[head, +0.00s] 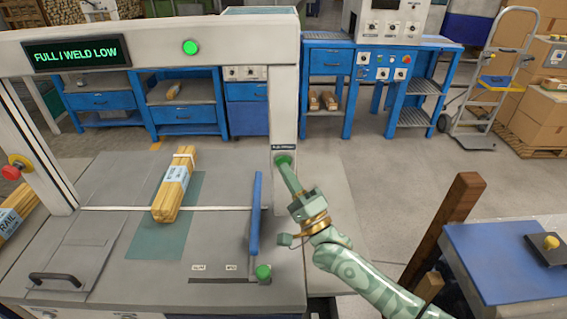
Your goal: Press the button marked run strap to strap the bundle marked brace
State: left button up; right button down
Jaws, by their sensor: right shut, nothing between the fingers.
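A bundle of wooden strips (180,175) with a blue-and-white label lies on the grey strapping table under the machine's arch. The label's word is too small to read. A light band crosses the bundle near its far end. A pale strap line (110,208) runs across the table at the bundle. My right gripper (286,168) is shut and empty, its tip at the green button (283,159) on the arch's right post. The tip covers part of the button; I cannot tell whether it is pressed in. A small plate above it has unreadable lettering. My left gripper is out of view.
The arch's display (76,54) reads "FULL / WELD LOW", beside a lit green lamp (190,47). A blue upright guide (255,213) and a green knob (263,272) stand near the table's right side. A red stop button (15,167) is at left. A blue-topped stand (510,260) is at right.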

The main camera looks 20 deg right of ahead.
jog(key=shift+w+d, duration=0.1)
jog(key=shift+w, duration=0.3)
dwell(0.6)
jog(key=shift+s, duration=0.15)
jog(key=shift+s+a+p, duration=0.25)
jog(key=shift+s+p, duration=0.1)
jog(key=shift+s, duration=0.3)
jog(key=s+p, duration=0.1)
jog(key=s, duration=0.1)
jog(key=s+a+p, duration=0.1)
jog(key=s, duration=0.1)
jog(key=shift+s+a, duration=0.15)
jog(key=shift+s, duration=0.25)
dwell(0.6)
